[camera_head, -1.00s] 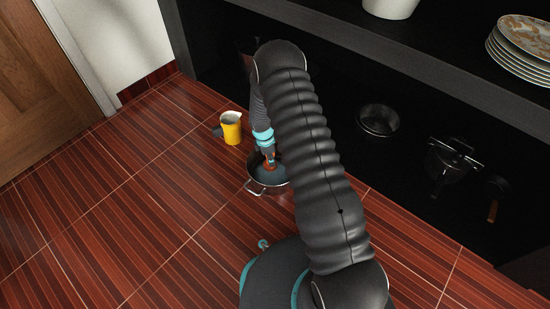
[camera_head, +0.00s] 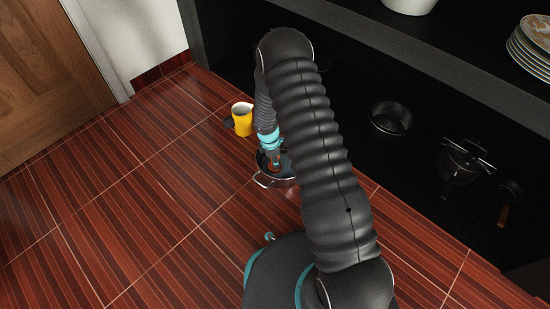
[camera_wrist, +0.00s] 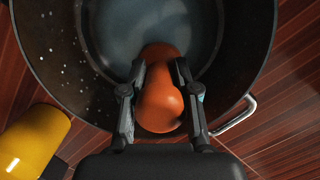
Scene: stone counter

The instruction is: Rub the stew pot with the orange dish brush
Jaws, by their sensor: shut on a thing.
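The stew pot (camera_head: 262,181) is a dark metal pot with wire handles, standing on the red-brown striped surface. In the wrist view its open inside, with a pale grey-blue bottom (camera_wrist: 120,30), fills the upper part. My gripper (camera_wrist: 160,75) is shut on the orange dish brush (camera_wrist: 160,105), one finger on each side. The brush reaches over the rim into the pot's opening. In the head view my gripper (camera_head: 275,163) is over the pot, and my arm hides part of the pot. The brush's far end is hidden, so I cannot tell whether it touches the pot.
A yellow mug (camera_head: 242,121) stands close to the pot, and it also shows in the wrist view (camera_wrist: 35,140). Plates (camera_head: 530,48) are stacked above. The left surface is clear.

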